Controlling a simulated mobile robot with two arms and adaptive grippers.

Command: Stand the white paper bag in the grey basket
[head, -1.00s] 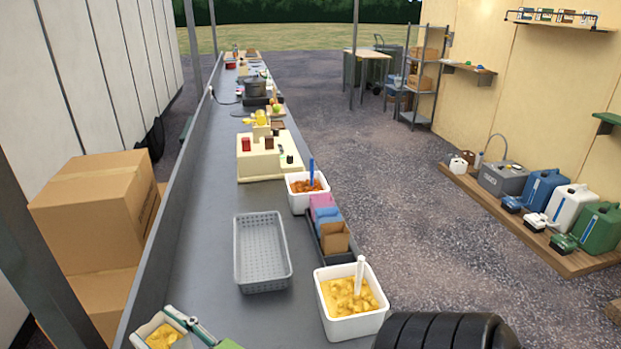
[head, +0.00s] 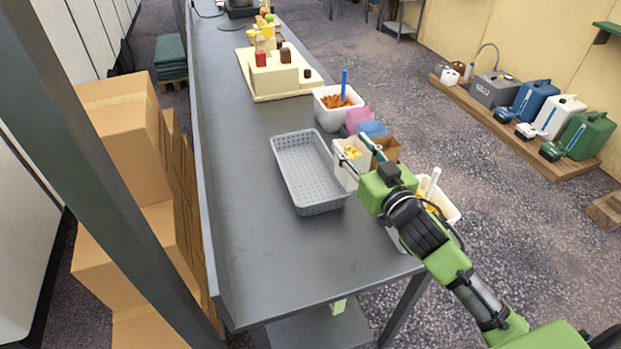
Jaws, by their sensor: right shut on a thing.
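The white paper bag (head: 345,175), open at the top with yellow pieces inside, is upright between the fingers of my right gripper (head: 357,158). That gripper is shut on it. The bag is at the right side of the grey basket (head: 309,171), overlapping its right rim in the picture. I cannot tell whether it touches the basket or the counter. The basket is empty and stands on the counter. My left gripper is not in view.
A white tub (head: 446,211) of yellow pieces is partly hidden behind my right arm. A white tub (head: 330,117) of orange pieces and small coloured bags (head: 360,120) stand behind. The grey counter (head: 245,190) is clear left of the basket.

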